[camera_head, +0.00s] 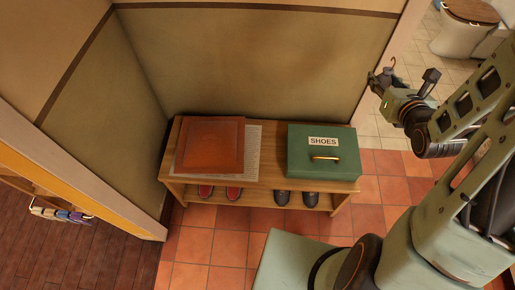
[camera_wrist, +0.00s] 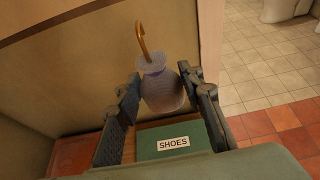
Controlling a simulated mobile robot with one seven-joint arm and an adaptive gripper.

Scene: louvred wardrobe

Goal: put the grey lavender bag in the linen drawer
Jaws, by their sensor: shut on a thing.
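My gripper (camera_wrist: 160,76) is shut on the grey lavender bag (camera_wrist: 163,92), a small rounded pouch with a narrow neck and a brown hook (camera_wrist: 142,42) at its top. The bag hangs upright between the two fingers in the wrist view. In the head view my gripper (camera_head: 400,82) is at the upper right, raised beside the wall's end, with the hook showing above it; most of the bag is hard to make out there. I cannot identify a linen drawer in either view.
A low wooden bench (camera_head: 267,165) carries a green box (camera_head: 320,168) labelled SHOES, a brown-red flat case (camera_head: 212,144) and a printed sheet (camera_head: 252,150). Shoes (camera_head: 282,197) sit underneath. A yellow-edged wooden unit (camera_head: 70,185) is at left. Tiled floor (camera_head: 235,245) in front is clear.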

